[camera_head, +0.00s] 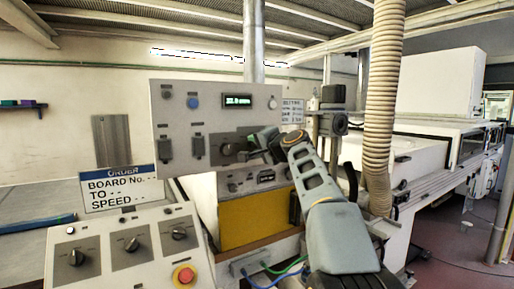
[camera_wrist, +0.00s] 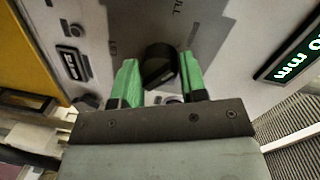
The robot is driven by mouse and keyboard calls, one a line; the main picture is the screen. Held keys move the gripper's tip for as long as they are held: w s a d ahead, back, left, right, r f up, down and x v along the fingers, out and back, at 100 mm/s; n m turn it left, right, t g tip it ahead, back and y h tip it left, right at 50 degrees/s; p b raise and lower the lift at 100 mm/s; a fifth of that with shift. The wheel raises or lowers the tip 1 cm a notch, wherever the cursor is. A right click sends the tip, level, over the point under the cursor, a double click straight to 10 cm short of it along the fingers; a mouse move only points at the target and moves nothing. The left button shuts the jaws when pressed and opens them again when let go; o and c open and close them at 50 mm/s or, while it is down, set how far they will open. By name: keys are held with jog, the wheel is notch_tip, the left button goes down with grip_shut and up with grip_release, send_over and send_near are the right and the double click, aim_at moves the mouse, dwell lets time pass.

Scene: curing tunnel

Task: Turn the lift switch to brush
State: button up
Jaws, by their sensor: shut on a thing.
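The lift switch is a black rotary knob (camera_wrist: 160,66) on a grey panel, in the middle of the wrist view. My gripper (camera_wrist: 158,75) has its two green fingers on either side of the knob, shut on it. In the wrist view, small lettering stands on the panel around the knob; one word ends in "ULL", the other is too blurred to read. Which label the knob points at cannot be told. In the head view, my gripper (camera_head: 250,147) reaches the grey control panel (camera_head: 215,88) from the right and partly covers the switch.
A lit green display (camera_head: 238,100) sits above the switch. A lower sloping console (camera_head: 100,232) carries several knobs and a red emergency button (camera_head: 185,275). A sign (camera_head: 118,188) stands at left. A ribbed hose (camera_head: 381,100) hangs right of the arm.

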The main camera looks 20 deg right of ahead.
dwell(0.4)
jog(key=o, duration=0.9)
jog(key=s+d+r+b, duration=0.1)
jog(key=s+d+b, duration=0.1)
jog(key=s, duration=1.1)
jog(key=shift+s+d+r+b, duration=0.15)
jog(key=shift+s+b, duration=0.15)
jog(key=shift+b, duration=0.45)
